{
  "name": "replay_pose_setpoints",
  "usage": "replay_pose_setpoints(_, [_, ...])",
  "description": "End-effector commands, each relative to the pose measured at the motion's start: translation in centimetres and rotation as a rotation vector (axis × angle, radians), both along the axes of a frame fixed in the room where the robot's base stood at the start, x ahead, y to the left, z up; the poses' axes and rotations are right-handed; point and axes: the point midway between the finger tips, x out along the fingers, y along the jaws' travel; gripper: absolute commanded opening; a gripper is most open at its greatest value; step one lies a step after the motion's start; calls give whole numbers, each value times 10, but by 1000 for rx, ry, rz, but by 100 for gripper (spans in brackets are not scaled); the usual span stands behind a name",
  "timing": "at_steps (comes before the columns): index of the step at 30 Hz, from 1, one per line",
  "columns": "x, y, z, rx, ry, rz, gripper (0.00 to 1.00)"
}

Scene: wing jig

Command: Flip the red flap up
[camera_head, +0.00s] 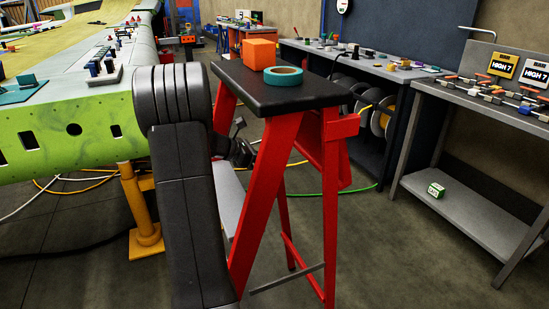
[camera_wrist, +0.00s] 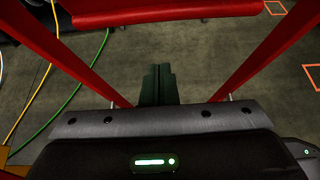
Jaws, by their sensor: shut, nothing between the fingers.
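The red stand (camera_head: 270,170) has a black top and splayed red legs. A red panel (camera_head: 325,158), which looks like the flap, hangs below the top on the stand's right side. In the wrist view a red panel (camera_wrist: 140,12) crosses the upper edge, probably the same one, beyond my fingertips and apart from them. My gripper (camera_wrist: 158,72) is shut and empty, its two dark fingers side by side, pointing between two red legs.
An orange box (camera_head: 258,54) and a teal tape roll (camera_head: 284,75) sit on the stand's black top. A green wing section (camera_head: 75,130) is at the left. Workbenches (camera_head: 480,95) stand at the right. Cables (camera_wrist: 80,85) lie on the floor.

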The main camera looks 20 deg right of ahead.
Motion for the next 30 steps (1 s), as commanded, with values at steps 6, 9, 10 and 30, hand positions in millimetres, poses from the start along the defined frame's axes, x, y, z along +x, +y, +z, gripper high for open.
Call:
replay_pose_setpoints(6, [2, -43, -23, 0, 1, -5, 0])
replay_pose_setpoints(9, [4, -61, -33, 0, 2, -4, 0])
replay_pose_setpoints(10, [4, -67, -36, 0, 2, -4, 0])
replay_pose_setpoints(30, [8, -111, -25, 0, 0, 0, 0])
